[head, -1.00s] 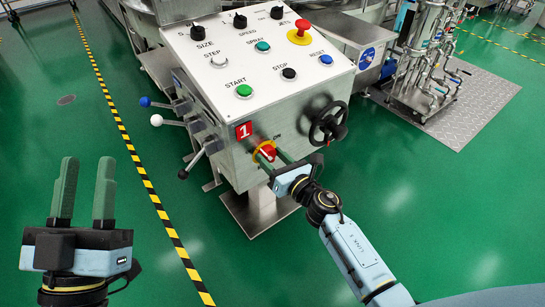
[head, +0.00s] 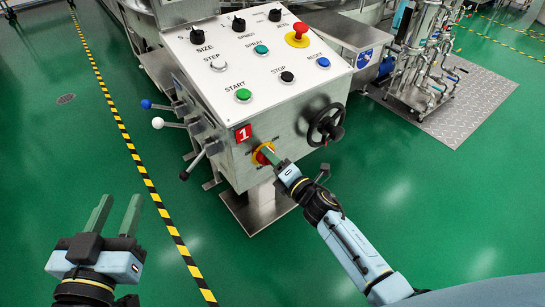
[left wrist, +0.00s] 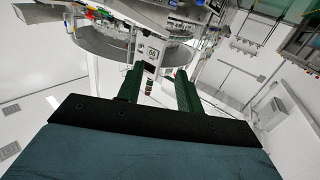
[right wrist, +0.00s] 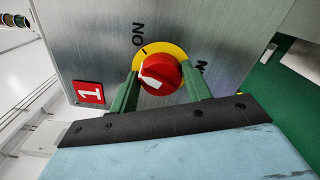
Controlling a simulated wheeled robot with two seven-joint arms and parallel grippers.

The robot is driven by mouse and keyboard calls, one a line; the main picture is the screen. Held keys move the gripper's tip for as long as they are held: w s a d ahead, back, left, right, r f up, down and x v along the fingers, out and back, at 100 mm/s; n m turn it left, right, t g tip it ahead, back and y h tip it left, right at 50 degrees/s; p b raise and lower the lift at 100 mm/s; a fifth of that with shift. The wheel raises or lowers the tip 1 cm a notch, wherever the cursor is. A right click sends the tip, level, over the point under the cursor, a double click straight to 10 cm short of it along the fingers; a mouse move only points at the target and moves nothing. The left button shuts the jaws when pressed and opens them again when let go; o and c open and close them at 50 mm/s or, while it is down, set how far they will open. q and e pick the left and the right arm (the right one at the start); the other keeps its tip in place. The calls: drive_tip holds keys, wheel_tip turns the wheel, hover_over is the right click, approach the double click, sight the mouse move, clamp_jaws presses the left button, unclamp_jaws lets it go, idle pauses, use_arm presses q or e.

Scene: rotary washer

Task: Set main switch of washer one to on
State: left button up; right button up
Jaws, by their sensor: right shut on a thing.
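The main switch is a red knob (right wrist: 160,74) on a yellow round plate on the front face of the washer's control box, beside a red "1" label (right wrist: 88,92). My right gripper (right wrist: 157,80) is shut on the knob, one finger on each side. A white mark on the knob faces the left in the right wrist view; the word ON stands above the plate there. In the head view the switch (head: 263,153) is partly hidden by the right gripper (head: 271,155). My left gripper (head: 118,212) is open and empty over the floor at the lower left.
The control box top (head: 258,55) carries several buttons, knobs and a red emergency stop (head: 297,36). A black handwheel (head: 326,124) sticks out right of the switch. Levers with ball ends (head: 158,122) stand out on the left side. The green floor in front is clear.

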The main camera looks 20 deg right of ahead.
use_arm(q)
wheel_tip(320, 180, down, 6)
drive_tip(key=s+a+g+y+p, duration=0.1)
drive_tip(key=g, duration=0.3)
drive_tip(key=shift+s+a+y, duration=0.3)
drive_tip(key=shift+s+a, duration=0.05)
drive_tip(key=shift+s, duration=0.05)
use_arm(e)
drive_tip(key=shift+f+m, duration=0.1)
drive_tip(key=shift+m, duration=2.2)
drive_tip(key=o, duration=1)
drive_tip(key=shift+c, duration=0.2)
use_arm(q)
drive_tip(key=s+a+f+g+y+p, duration=0.2)
drive_tip(key=s+a+f+g+p, duration=0.2)
drive_tip(key=s+f+g, duration=0.5)
drive_tip(key=shift+s+a+n+g+y, duration=0.35)
drive_tip(key=shift+s+a, duration=0.4)
drive_tip(key=shift+s, duration=0.6)
use_arm(e)
drive_tip(key=v, duration=1.3)
drive_tip(key=shift+s, duration=0.2)
